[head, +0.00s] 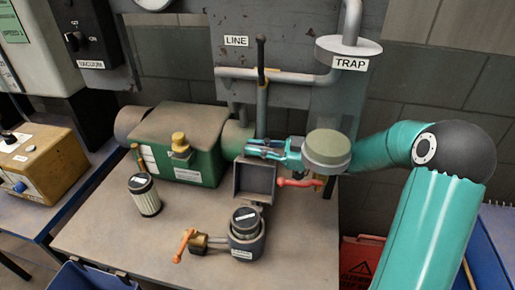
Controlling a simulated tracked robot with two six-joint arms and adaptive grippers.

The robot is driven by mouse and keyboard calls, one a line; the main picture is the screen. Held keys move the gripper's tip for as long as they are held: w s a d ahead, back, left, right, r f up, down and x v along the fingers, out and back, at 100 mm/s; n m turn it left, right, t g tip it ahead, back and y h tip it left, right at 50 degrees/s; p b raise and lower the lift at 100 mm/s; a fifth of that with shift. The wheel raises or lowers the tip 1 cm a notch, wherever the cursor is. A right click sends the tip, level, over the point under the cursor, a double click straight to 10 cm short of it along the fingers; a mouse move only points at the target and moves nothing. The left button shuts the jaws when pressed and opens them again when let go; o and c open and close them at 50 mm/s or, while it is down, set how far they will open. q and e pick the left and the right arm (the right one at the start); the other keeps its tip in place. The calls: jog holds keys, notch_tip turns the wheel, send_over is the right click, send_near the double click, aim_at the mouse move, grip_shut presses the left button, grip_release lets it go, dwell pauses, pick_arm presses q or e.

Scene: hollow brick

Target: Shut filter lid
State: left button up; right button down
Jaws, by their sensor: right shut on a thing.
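The filter lid (254,181) is a grey, square, hollow-faced plate standing raised behind the filter housing (245,248). The housing is round and grey, and a dark-topped cartridge (245,218) sits in it. My right gripper (256,149) reaches in from the right and is shut at the lid's upper edge. The exact contact between fingers and lid is too small to see clearly. My left gripper is not in view.
A white pleated cartridge (145,196) stands left of the housing. An orange lever (183,245) and a red lever (297,182) are close by. The green pump (178,150) is behind left. The bench (110,235) is bare at front left.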

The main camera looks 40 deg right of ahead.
jog(key=shift+s+a+r+n, duration=0.3)
jog(key=shift+s+a+n, duration=0.1)
jog(key=shift+a+n, duration=0.1)
jog(key=c, duration=1.2)
grip_release()
jog(key=shift+c, duration=0.2)
jog(key=shift+d, duration=0.15)
jog(key=v, duration=1.2)
